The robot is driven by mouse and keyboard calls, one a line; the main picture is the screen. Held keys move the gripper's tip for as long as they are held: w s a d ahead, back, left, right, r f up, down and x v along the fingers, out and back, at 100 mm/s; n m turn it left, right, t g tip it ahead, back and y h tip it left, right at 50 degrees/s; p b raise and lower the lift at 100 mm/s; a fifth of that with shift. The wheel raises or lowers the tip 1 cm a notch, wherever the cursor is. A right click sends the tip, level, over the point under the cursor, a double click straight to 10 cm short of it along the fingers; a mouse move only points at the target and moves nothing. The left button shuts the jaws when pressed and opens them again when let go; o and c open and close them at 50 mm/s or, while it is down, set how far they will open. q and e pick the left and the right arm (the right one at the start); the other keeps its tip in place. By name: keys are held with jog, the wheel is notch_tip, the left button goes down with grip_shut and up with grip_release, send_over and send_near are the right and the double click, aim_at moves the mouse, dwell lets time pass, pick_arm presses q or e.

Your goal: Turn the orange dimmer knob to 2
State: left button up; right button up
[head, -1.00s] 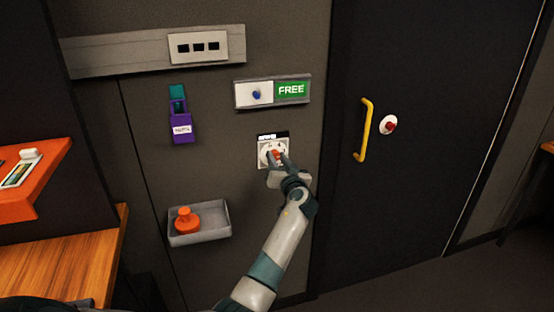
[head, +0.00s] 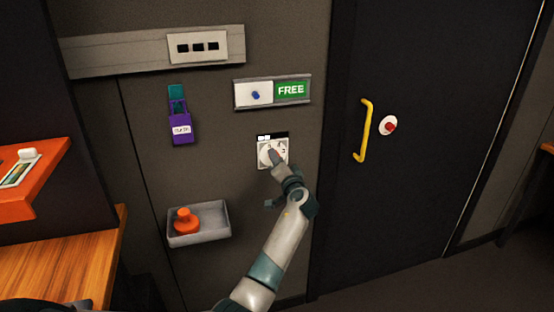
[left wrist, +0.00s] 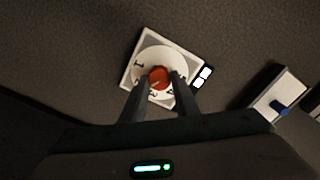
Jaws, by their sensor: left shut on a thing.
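The dimmer panel (head: 265,158) is a white plate with a round numbered dial on the dark wall, under the FREE sign. The orange dimmer knob (left wrist: 159,77) sits at the dial's middle in the left wrist view. My left gripper (left wrist: 159,80) is shut on the knob, one finger at each side. In the head view my left gripper (head: 274,157) covers the knob and part of the dial. Some dial numbers are hidden by the fingers, and I cannot tell which number the knob points to. My right gripper is not in view.
The FREE slider panel (head: 272,92) is just above the dimmer. A purple box (head: 181,129) hangs to the left, and a grey tray (head: 208,233) with an orange object (head: 186,220) is below left. A dark door with a yellow handle (head: 364,130) stands to the right.

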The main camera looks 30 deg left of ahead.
pick_arm(q)
jog(key=shift+f+m, duration=0.1)
jog(key=shift+m, duration=1.1)
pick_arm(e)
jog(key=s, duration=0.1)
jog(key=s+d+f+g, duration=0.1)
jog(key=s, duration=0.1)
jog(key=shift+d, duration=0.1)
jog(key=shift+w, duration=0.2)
pick_arm(q)
jog(key=o, duration=1.1)
jog(key=shift+c, duration=0.2)
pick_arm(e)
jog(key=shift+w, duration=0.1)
